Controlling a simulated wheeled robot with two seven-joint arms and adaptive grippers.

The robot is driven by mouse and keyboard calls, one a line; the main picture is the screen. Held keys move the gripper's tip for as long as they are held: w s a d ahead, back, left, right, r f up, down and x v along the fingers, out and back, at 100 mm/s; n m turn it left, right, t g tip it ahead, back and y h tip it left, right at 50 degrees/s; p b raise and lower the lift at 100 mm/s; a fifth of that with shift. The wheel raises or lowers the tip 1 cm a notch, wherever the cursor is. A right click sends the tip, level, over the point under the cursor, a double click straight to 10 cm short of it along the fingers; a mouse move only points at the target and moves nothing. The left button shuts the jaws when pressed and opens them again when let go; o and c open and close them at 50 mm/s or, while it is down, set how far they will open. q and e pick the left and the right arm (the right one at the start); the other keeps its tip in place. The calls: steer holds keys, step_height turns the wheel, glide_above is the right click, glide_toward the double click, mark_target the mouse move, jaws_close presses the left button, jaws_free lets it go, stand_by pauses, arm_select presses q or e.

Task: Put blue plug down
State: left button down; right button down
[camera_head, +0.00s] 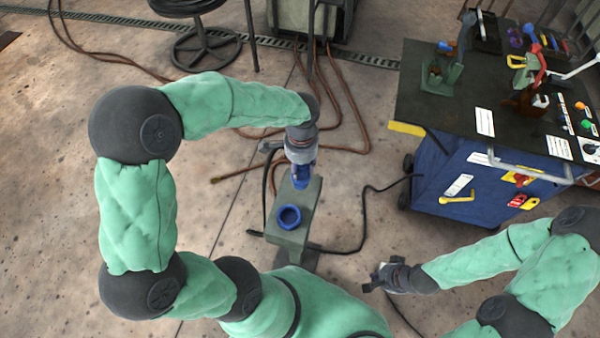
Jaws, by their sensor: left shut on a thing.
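The blue plug (300,178) is in my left gripper (300,168), which points down and is shut on it. The plug is over the far part of a grey-green block-like stand (312,198). I cannot tell whether its lower end touches the stand. A blue ring (289,217) with a dark centre is on the stand's near part, just nearer than the plug. My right gripper (371,277) is low at the right of the stand, with its fingertips apart and nothing clearly between them.
A blue tool cart (468,180) with a dark top (480,92) holding several tools stands at the right. Dark cables (365,205) and brown hoses (345,95) lie on the concrete floor. A stool (205,45) is at the back. Open floor shows left of the stand.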

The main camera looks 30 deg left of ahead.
arm_select(q)
steer(key=shift+w+a+f, duration=0.2)
steer(key=shift+w+f, duration=0.05)
steer(key=shift+f, duration=0.1)
steer(key=shift+w+a+f+b, duration=0.15)
steer(key=shift+f+b, duration=0.25)
steer(key=shift+f, duration=0.55)
steer(key=shift+w+a+f+b, duration=0.1)
steer(key=shift+f+b, duration=0.3)
steer(key=shift+f, duration=0.55)
steer(key=shift+f, duration=0.1)
steer(key=c, duration=0.8)
jaws_free()
steer(key=shift+o, duration=0.2)
step_height(320, 180, up, 12)
steer(key=p, duration=0.4)
